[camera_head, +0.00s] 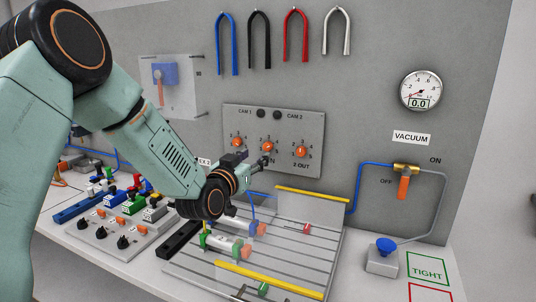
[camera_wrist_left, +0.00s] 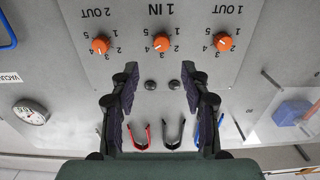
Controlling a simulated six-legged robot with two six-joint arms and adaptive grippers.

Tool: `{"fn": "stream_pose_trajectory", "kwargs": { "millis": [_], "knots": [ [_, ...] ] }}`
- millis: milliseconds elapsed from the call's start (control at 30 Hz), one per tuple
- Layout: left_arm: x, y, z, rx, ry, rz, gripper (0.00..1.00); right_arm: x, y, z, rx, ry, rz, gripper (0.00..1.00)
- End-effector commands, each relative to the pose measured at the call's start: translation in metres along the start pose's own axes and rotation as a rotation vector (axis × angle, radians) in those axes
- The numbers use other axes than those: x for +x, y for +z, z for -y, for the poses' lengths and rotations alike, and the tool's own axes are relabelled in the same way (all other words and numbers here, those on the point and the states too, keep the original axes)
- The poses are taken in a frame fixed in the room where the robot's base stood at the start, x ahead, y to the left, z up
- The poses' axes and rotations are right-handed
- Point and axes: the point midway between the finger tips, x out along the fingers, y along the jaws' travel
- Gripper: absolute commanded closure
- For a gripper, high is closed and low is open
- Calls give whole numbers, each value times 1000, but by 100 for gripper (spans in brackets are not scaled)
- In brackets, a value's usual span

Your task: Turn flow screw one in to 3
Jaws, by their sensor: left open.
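Flow screw one in is the middle orange knob (camera_head: 267,146) on the grey wall panel (camera_head: 314,122). It also shows in the left wrist view (camera_wrist_left: 161,43), upside down, beside the label "1 IN" and a numbered scale. Its exact setting is too small to tell. My left gripper (camera_head: 256,163) is open and empty, just in front of and below the knob in the head view. In the left wrist view its two fingers (camera_wrist_left: 160,72) stand apart, with the knob lined up between and beyond the tips, not touching. My right gripper is not in view.
Similar orange knobs sit either side, 1 OUT (camera_wrist_left: 224,44) and 2 OUT (camera_wrist_left: 100,45). Two black camera buttons (camera_head: 269,114) are above them. Coloured hooks (camera_head: 295,40) hang higher. A slotted plate (camera_head: 315,250) with fittings lies below the arm.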

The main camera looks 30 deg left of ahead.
Motion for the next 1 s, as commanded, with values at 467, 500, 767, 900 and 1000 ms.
{"fn": "stream_pose_trajectory", "kwargs": {
  "millis": [467, 500, 767, 900, 1000],
  "knots": [
    [61, 0, 0, 2, 0, 0, 54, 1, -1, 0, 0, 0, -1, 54],
    [64, 0, -1, 2, 1, 0, 54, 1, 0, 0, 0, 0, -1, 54],
    [73, 0, -3, 1, 1, 1, 54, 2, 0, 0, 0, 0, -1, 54],
    [74, 0, -3, 1, 1, 1, 54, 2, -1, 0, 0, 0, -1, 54],
    [74, -1, -3, 0, 1, 1, 59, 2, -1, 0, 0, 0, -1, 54]
  ]
}}
